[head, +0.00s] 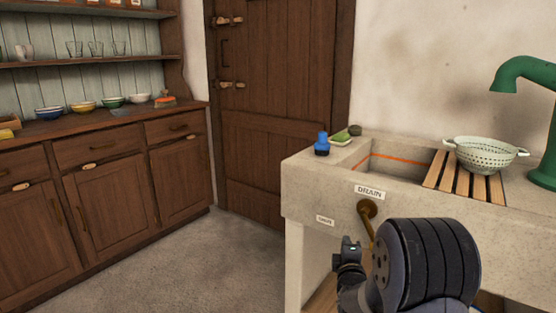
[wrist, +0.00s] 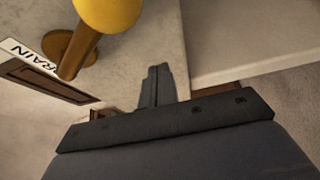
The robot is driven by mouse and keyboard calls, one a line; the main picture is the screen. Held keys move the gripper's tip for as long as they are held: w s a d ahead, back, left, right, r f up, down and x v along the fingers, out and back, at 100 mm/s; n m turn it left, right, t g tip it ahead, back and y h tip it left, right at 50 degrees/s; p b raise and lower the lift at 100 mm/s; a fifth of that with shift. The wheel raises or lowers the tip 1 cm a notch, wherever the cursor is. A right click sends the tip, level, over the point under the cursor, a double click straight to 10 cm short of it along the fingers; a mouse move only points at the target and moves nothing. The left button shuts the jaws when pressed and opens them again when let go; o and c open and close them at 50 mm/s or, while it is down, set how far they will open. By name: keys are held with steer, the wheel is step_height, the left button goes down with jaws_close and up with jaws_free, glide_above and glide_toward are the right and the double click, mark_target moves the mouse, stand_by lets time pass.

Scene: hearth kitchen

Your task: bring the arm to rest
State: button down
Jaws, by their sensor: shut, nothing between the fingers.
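My arm stands in front of the stone sink (head: 300,190) in the head view, its dark rounded link covering part of the sink's front. My gripper (wrist: 158,72) shows in the wrist view with its two dark fingers together and nothing between them. Just beyond it in the wrist view are the sink's stone front and a brass drain lever with a yellow knob (wrist: 108,12). The lever (head: 367,212) also shows in the head view, below the DRAIN label, its lower end hidden behind my arm. I cannot tell whether the gripper touches the stone.
A white colander (head: 484,156) stands on a wooden slatted rack (head: 437,177) over the sink. A blue bottle (head: 322,144) and a green dish (head: 341,140) sit on the sink's back left corner. A green tap (head: 526,67) rises at right. The floor (head: 190,265) at left is clear.

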steer(key=shift+w+a+r+m+t, duration=0.15)
steer(key=shift+w+a+m+t, duration=0.2)
steer(key=shift+a+m, duration=0.3)
